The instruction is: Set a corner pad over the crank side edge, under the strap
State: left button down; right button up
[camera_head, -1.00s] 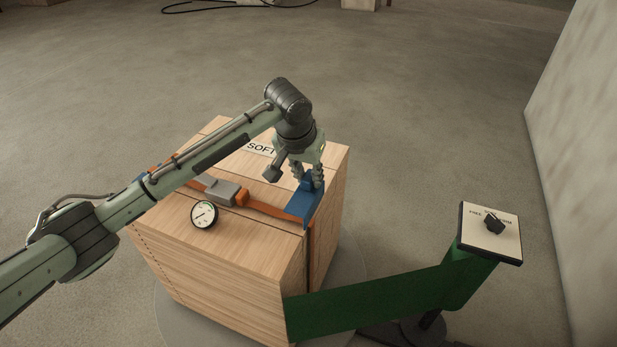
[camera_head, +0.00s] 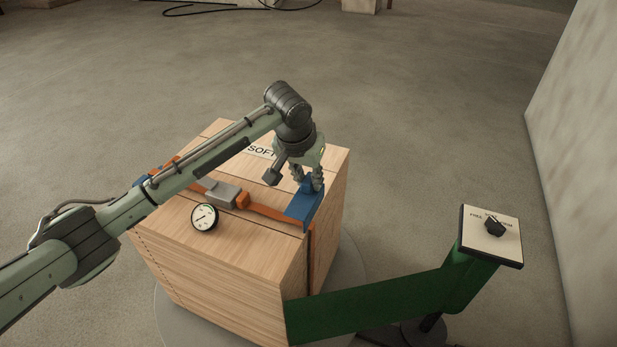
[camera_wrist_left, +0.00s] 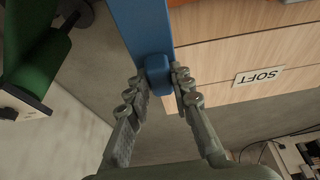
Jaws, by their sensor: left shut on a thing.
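A blue corner pad (camera_head: 303,207) sits at the top right edge of the wooden crate (camera_head: 262,195). My left gripper (camera_head: 308,184) is shut on the pad's raised blue block from above. In the left wrist view, the fingers (camera_wrist_left: 161,95) stand either side of that block (camera_wrist_left: 158,72). An orange strap (camera_head: 272,209) crosses the crate top, reaches the pad's near end and runs down the right side. I cannot tell whether the pad lies beneath the strap there. My right gripper is not in view.
A grey buckle (camera_head: 222,193) is on the strap and a round gauge (camera_head: 204,217) stands by it. A second blue pad (camera_head: 140,181) shows at the left edge, partly behind my arm. A green arm (camera_head: 380,300) with a knob panel (camera_head: 490,235) stands at right.

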pick_arm(q)
jog(key=shift+f, duration=0.5)
jog(key=shift+f, duration=0.45)
jog(key=shift+r, duration=0.2)
jog(key=shift+r, duration=0.8)
jog(key=shift+d, duration=0.1)
dwell(0.5)
jog(key=shift+f, duration=0.5)
